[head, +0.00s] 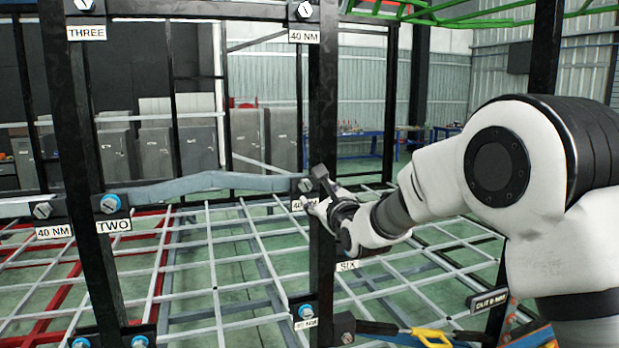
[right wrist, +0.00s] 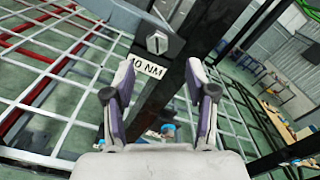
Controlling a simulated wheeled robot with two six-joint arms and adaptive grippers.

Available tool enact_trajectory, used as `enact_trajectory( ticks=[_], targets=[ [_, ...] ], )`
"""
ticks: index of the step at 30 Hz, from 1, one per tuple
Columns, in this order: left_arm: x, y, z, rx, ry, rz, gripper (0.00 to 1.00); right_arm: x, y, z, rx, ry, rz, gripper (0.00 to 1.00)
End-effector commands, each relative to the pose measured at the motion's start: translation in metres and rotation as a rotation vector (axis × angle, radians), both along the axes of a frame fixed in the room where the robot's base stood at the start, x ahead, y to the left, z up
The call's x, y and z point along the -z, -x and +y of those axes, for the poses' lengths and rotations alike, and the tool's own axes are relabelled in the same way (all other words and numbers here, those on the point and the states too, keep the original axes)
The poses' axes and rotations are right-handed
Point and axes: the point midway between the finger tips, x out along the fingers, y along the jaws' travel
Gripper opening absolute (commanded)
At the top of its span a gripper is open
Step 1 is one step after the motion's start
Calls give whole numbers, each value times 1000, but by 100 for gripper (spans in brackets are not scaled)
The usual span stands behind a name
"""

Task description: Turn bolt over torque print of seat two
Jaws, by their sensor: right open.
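The TWO label (head: 113,226) sits below a blue-ringed bolt (head: 110,203) on the left dark post. A grey-blue bar runs from there to the right post, where a slotted grey bolt (head: 306,185) sits above a torque print (head: 298,206), partly hidden by my gripper. In the right wrist view, the slotted bolt (right wrist: 157,42) shows above the 40 NM print (right wrist: 147,68). My right gripper (head: 318,190) is at the right post, close beside this bolt. Its fingers (right wrist: 162,80) are open with nothing held between them; the bolt appears beyond the fingertips. My left gripper is out of view.
Another bolt (head: 42,210) with a 40 NM print (head: 53,232) is at far left. The THREE label (head: 87,32) is above, the SIX label (head: 347,266) below right. The post (head: 323,100) and light grid bars (head: 220,290) surround my right gripper.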

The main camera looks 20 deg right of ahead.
Motion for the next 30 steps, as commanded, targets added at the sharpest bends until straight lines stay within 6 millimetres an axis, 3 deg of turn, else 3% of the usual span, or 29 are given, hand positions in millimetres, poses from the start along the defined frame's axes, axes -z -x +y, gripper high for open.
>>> enact_trajectory(
  ticks=[3, 9, 18, 20, 23, 30],
  targets=[
    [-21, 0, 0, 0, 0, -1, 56, -5, -24, 1, 0, 0, 2, 56],
    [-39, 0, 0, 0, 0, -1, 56, -3, -57, 2, 0, 0, 2, 56],
    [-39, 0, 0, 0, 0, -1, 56, 2, -64, 2, 0, 1, 2, 56],
    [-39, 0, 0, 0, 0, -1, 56, 2, -64, 2, 0, 1, 2, 39],
    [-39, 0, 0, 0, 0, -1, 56, 2, -64, 2, 0, 1, 2, 3],
    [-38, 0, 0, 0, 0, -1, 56, 2, -64, 2, 0, 4, 2, 0]
  ],
)
